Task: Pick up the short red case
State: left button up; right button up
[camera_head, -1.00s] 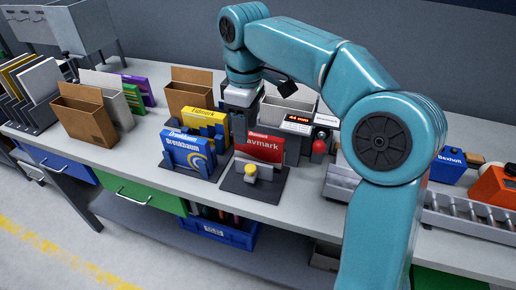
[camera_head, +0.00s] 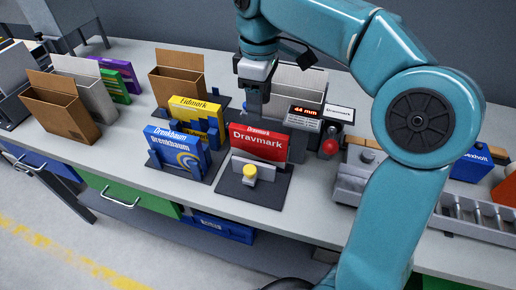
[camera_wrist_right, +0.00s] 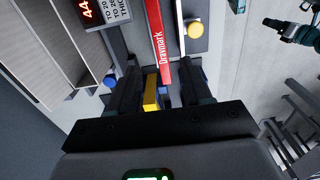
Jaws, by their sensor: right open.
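The short red case (camera_head: 258,144), lettered Dravmark, stands upright in a dark holder (camera_head: 236,189) with a yellow knob at its front. It also shows in the right wrist view (camera_wrist_right: 161,47) as a narrow red strip. My right gripper (camera_head: 257,106) is open and empty, just above and behind the red case's top edge in the head view. In the wrist view the red strip's near end lies ahead of the gap between its fingers (camera_wrist_right: 160,85). A dark and teal part, perhaps my left gripper (camera_wrist_right: 293,30), shows at the wrist view's top right; its jaws are unclear.
Blue (camera_head: 174,152) and yellow (camera_head: 195,115) cases stand left of the red one. A display reading 44 mm (camera_head: 305,112) and a red knob (camera_head: 330,147) are to its right. Cardboard boxes (camera_head: 60,108) stand at the left. A roller track (camera_head: 470,212) is at the right.

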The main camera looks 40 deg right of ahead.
aim_at(259, 131)
notch_tip(259, 131, down, 6)
jog(key=shift+w+r+b, duration=0.15)
jog(key=shift+r+b, duration=0.05)
jog(key=shift+b, duration=0.25)
jog(key=shift+a+f, duration=0.1)
jog(key=shift+f, duration=0.1)
jog(key=f+b, duration=0.1)
jog(key=f, duration=0.4)
jog(key=shift+s+f, duration=0.1)
jog(key=shift+s, duration=0.1)
jog(key=shift+w+f, duration=0.1)
jog(key=shift+f, duration=0.1)
jog(key=shift+r, duration=0.1)
grip_shut()
